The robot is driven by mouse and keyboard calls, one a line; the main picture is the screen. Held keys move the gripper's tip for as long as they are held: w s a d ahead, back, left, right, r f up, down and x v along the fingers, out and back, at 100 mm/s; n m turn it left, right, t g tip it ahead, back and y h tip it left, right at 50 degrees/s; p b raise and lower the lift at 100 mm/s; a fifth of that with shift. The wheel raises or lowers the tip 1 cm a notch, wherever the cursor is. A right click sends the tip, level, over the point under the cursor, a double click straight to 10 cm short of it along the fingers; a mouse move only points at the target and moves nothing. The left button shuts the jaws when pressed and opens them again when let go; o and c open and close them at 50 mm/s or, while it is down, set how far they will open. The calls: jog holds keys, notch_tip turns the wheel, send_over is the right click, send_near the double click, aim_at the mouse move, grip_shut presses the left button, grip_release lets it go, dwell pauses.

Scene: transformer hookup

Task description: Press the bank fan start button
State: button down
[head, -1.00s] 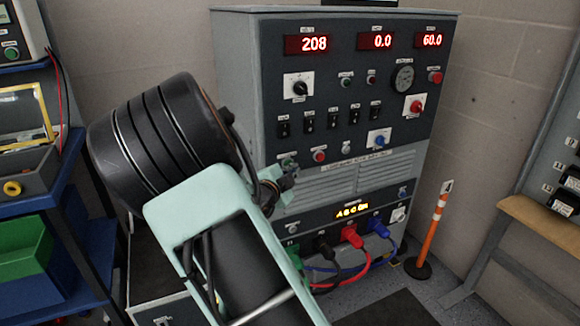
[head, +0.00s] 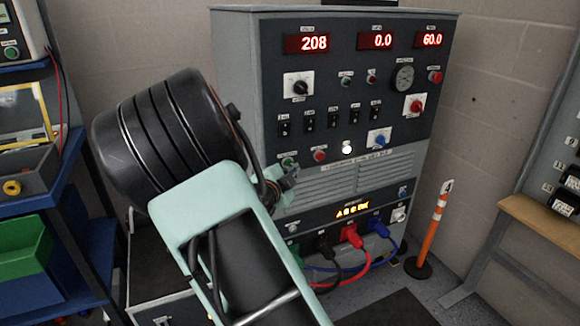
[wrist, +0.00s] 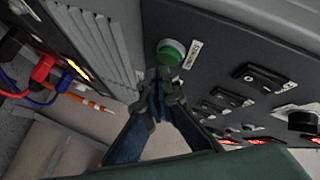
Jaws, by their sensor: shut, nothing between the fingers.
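A green push button (head: 288,161) sits on the dark panel of the grey cabinet, low at its left, beside a red button (head: 320,156). The green button (wrist: 170,52) also shows in the wrist view, in a pale ring with a label I cannot read. My gripper (head: 291,174) is shut and empty, just below the green button in the head view. In the wrist view the closed fingertips (wrist: 160,76) lie at the button's lower edge; I cannot tell whether they touch it. A small round lamp (head: 346,148) right of the red button glows white.
Red displays on the cabinet (head: 240,70) read 208, 0.0 and 60.0. Black, red and blue cables (head: 351,237) plug into its lower front. An orange post (head: 434,230) stands at right; a blue shelf unit (head: 80,190) is at left.

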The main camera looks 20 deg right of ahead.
jog(key=shift+s, duration=0.35)
jog(key=s, duration=0.6)
jog(key=shift+b, duration=0.3)
dwell(0.7)
